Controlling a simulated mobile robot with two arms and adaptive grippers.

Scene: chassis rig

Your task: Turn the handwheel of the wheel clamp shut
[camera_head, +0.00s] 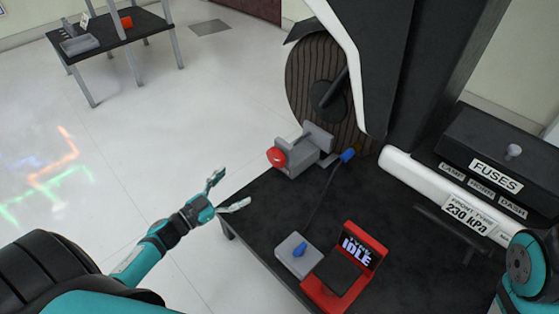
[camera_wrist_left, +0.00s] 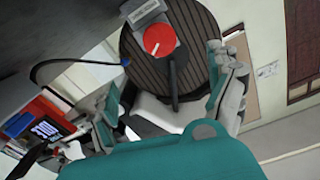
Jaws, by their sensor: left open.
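The wheel clamp (camera_head: 298,163) is a grey block on the black table beside a dark ribbed wheel (camera_head: 312,80). Its red round handwheel (camera_head: 276,157) faces left. In the left wrist view the red handwheel (camera_wrist_left: 160,40) with a white mark shows in front of the ribbed wheel, with part of the grey clamp (camera_wrist_left: 143,10) above it. My left gripper (camera_head: 229,191) is open and empty, left of and nearer than the handwheel, apart from it. Its spread fingers (camera_wrist_left: 170,98) show in the left wrist view. My right gripper is not in view; only part of my right arm shows at lower right.
A cable with a blue end (camera_head: 348,154) lies by the clamp. A grey box (camera_head: 298,255) and a red unit reading IDLE (camera_head: 345,268) stand on the black table (camera_head: 262,222). A FUSES box (camera_head: 500,150) is at right. Floor left of the table is clear.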

